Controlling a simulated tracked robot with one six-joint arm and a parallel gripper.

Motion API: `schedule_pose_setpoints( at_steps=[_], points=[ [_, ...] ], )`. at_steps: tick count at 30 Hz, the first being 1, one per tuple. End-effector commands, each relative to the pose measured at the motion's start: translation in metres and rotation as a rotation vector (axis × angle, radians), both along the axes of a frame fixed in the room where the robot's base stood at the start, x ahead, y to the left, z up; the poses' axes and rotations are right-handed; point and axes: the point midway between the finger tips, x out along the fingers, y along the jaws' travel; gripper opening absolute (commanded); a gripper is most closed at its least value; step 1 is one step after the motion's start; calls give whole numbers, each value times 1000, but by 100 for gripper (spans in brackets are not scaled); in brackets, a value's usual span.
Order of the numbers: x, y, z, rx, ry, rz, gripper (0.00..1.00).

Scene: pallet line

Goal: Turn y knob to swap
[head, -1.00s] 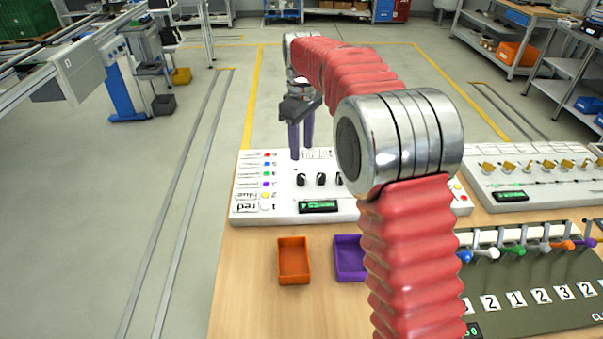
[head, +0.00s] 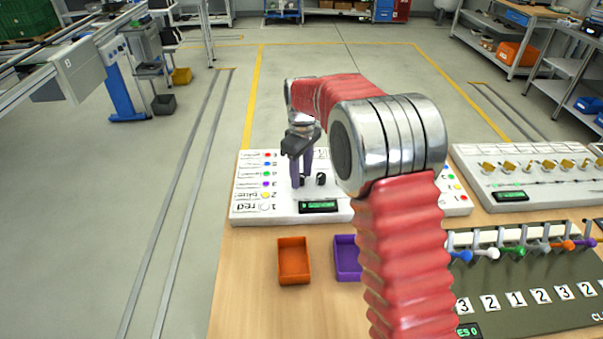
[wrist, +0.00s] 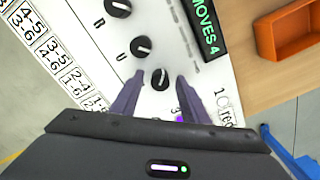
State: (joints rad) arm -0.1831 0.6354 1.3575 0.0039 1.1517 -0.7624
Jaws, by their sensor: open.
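The white panel (head: 275,211) lies on the wooden table and carries a row of black knobs. In the wrist view three knobs show: one at the top edge (wrist: 118,7), a middle one (wrist: 141,46) and the nearest one (wrist: 160,79). In the head view my gripper (head: 301,178) points down over the panel. My arm hides part of the row.
The panel's green display (wrist: 208,30) reads "MOVES 4". An orange bin (head: 293,261) and a purple bin (head: 346,258) stand in front of the panel. A second white panel (head: 530,185) and a dark board with coloured pegs (head: 535,290) are on the right.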

Motion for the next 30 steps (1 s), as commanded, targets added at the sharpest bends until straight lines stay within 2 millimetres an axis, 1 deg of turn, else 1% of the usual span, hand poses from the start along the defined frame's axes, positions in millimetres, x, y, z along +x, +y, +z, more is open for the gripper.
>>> schedule_pose_setpoints(
  at_steps=[2, 19, 30],
  points=[
    [0, 0, 0, 0, 0, 0, 41],
    [0, 0, 0, 0, 0, 0, 1],
    [0, 0, 1, -1, -1, -37, 0]
  ],
)
